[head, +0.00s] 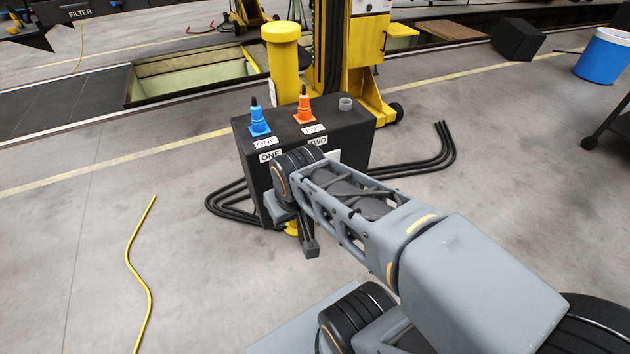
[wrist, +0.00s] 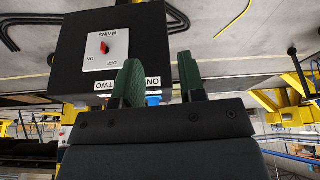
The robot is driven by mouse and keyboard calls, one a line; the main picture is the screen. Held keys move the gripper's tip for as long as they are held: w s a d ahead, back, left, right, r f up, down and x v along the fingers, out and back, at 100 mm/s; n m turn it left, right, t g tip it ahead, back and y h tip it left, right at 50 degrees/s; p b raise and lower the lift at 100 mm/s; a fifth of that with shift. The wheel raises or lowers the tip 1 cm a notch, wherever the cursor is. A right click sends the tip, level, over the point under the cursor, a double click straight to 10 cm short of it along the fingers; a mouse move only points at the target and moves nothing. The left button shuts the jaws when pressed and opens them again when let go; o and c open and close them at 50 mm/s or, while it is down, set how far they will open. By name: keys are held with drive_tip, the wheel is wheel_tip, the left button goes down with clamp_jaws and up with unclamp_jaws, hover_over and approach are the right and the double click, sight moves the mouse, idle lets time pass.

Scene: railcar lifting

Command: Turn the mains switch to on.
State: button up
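The mains switch is a red knob (wrist: 104,47) on a white plate (wrist: 93,64) marked MAINS, OFF and ON. It is on the face of a black box (wrist: 155,52), seen upside down in the wrist view. The knob's exact pointing is too small to tell. In the head view the arm hides the knob, while the black box (head: 350,132) shows. My gripper (wrist: 158,78) is open and empty, its two green pads apart. It is in front of the box and away from the knob. In the head view it is mostly hidden by the wrist.
Black cables (head: 420,160) lie around the box. A yellow lifting column (head: 366,60) stands behind. The floor to the left is clear except a yellow cable (head: 137,270).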

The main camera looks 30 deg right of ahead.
drive_tip(key=w+d+f+m+t+h+b, duration=0.1)
drive_tip(key=w+d+f+t+h+b, duration=0.35)
drive_tip(key=w+d+f+b, duration=0.85)
drive_tip(key=s+d+f+t+y+b, duration=0.1)
drive_tip(key=d+f+t+y+b, duration=0.2)
drive_tip(key=d+f+t+b, duration=0.55)
drive_tip(key=shift+t+h, duration=0.25)
drive_tip(key=shift+t, duration=0.15)
drive_tip(key=w+d+f, duration=0.1)
drive_tip(key=w, duration=0.3)
drive_tip(key=w+d+f, duration=0.1)
drive_tip(key=w, duration=0.3)
drive_tip(key=w+d+f+p, duration=0.1)
drive_tip(key=w, duration=0.4)
drive_tip(key=shift+d+f, duration=0.1)
drive_tip(key=shift+d, duration=0.25)
clamp_jaws()
